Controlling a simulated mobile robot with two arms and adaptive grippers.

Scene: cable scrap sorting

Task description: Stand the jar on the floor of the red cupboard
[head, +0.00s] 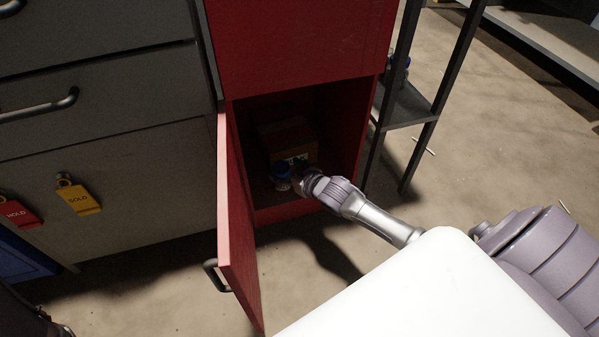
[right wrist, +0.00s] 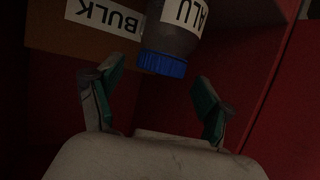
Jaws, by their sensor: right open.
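The red cupboard (head: 305,45) has its lower compartment open, with its door (head: 238,220) swung out to the left. The jar (head: 282,184) has a blue lid and appears upright on the compartment floor, near the front. In the right wrist view, the grey jar (right wrist: 168,42) shows an ALU label and its blue lid, beyond my fingertips and apart from them. My right gripper (head: 302,176) reaches into the compartment from the right, beside the jar. It is open and empty, its two fingers spread in the right wrist view (right wrist: 153,92). My left gripper is not in view.
A cardboard box (head: 286,135) labelled BULK stands behind the jar in the compartment. Grey drawers with a red HOLD tag (head: 17,213) and a yellow tag (head: 77,198) stand to the left. A dark metal shelf rack (head: 408,108) stands to the right. The compartment is dim.

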